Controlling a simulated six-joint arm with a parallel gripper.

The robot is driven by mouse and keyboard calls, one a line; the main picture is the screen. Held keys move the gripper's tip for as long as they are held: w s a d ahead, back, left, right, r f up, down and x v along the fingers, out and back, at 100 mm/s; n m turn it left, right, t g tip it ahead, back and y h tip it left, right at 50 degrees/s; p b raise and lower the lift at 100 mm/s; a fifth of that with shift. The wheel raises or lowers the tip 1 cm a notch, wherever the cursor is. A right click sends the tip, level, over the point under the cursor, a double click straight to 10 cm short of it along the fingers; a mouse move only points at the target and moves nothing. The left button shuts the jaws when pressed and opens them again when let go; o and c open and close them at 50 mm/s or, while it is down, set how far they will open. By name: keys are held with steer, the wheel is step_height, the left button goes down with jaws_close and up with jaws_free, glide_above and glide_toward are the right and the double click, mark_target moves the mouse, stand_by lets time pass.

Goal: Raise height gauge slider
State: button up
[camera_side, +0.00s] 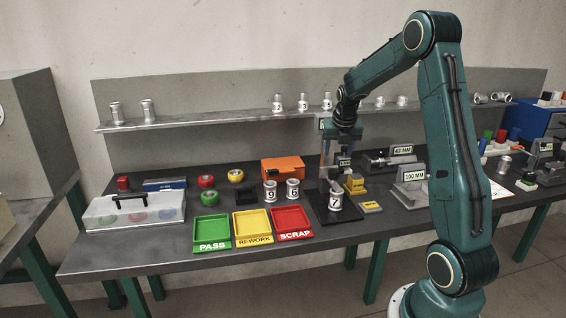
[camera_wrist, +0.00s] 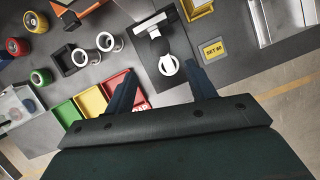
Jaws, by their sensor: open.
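The height gauge has a flat dark base (camera_side: 322,212) and an upright post, partly hidden behind my gripper and a small labelled part (camera_side: 345,162), which may be its slider. A light casting marked 7 (camera_side: 335,198) stands on the base. In the wrist view the gauge base (camera_wrist: 182,50) lies beyond my fingers, with the casting (camera_wrist: 168,66) on it and a pale bar of the gauge (camera_wrist: 152,22) above the casting in the picture. My gripper (camera_side: 340,135) is at the gauge's upper part; in the wrist view its fingers (camera_wrist: 161,88) are spread, with nothing between the tips.
Green, yellow and red trays (camera_side: 293,222) lie left of the gauge, with two numbered castings (camera_side: 270,191) behind. A shelf (camera_side: 220,119) runs behind.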

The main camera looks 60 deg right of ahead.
mark_target(334, 171)
steer(key=x, duration=1)
